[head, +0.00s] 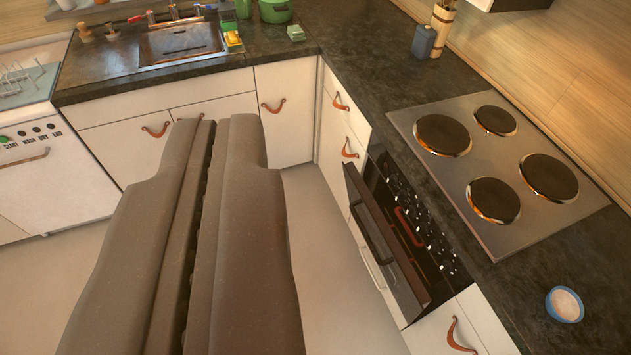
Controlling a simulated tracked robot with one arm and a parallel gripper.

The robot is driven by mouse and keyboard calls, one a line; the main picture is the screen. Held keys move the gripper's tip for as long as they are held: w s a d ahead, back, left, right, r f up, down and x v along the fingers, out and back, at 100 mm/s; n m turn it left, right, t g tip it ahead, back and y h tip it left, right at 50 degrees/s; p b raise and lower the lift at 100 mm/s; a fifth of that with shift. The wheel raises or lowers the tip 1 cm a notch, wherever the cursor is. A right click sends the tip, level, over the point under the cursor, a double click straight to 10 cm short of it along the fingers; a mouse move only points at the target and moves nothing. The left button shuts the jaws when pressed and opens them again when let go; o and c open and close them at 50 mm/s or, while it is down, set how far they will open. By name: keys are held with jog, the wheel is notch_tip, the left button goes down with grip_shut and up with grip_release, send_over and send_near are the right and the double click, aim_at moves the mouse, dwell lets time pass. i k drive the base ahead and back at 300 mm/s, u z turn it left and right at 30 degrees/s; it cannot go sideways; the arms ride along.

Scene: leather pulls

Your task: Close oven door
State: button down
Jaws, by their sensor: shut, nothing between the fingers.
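The oven (418,228) is built into the counter front at the right, below the stove top. Its door (380,245) stands partly open, tilted out at the top, with a dark gap between door and oven. A light handle bar (368,258) shows on its outer face; the door's lower part is hard to make out. My gripper (217,122) is large in the foreground at the left of centre, its two brown fingers shut and empty. It is apart from the door, which lies to its right in the picture. The fingers hide part of the floor and cabinets.
The stove top (505,165) with dark burners sits on the dark counter (400,85), with a blue bowl (565,304) near its front corner. White cabinets with leather pulls (273,105) line the corner. A dishwasher (45,170) stands at left. Pale floor (325,235) is clear before the oven.

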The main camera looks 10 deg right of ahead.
aim_at(409, 293)
jog(key=z, duration=0.15)
jog(key=i, duration=1.2)
jog(key=z, duration=0.65)
